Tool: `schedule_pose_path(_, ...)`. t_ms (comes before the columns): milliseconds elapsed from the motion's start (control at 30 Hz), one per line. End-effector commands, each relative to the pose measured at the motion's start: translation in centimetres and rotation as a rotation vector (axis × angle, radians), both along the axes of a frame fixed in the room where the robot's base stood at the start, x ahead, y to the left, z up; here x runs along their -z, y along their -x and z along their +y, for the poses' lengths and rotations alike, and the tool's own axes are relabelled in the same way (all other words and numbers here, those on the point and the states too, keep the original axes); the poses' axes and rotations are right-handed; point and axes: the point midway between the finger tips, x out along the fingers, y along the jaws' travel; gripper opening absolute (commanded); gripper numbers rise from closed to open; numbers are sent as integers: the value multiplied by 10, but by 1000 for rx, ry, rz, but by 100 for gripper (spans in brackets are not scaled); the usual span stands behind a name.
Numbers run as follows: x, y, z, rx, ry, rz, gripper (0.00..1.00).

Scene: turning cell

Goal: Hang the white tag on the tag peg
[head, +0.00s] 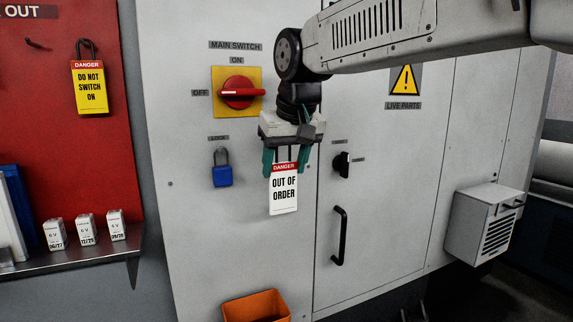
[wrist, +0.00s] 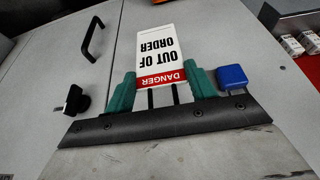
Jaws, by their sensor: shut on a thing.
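The white tag (head: 284,196) has a red DANGER band and reads OUT OF ORDER. It hangs below my gripper (head: 285,165) in front of the grey cabinet. In the wrist view the tag (wrist: 158,48) sits between the two green fingers of my gripper (wrist: 160,88), which is shut on it at its red end. Two thin dark strips run from the tag's red end back between the fingers.
The main switch (head: 240,92) and a blue padlock (head: 222,172) are left of my gripper. A black knob (head: 342,164) and door handle (head: 339,235) are to the right. An orange bin (head: 255,306) is below. A yellow tag (head: 90,88) hangs on the red board (head: 40,120).

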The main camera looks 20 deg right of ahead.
Motion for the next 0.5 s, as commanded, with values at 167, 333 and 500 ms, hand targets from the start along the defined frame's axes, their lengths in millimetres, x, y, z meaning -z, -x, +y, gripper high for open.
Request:
schedule_pose_path(167,1,-11,0,0,0,0,22)
schedule_pose_path(333,2,-22,0,0,0,1,22)
schedule_pose_path(500,3,-32,1,0,0,0,22)
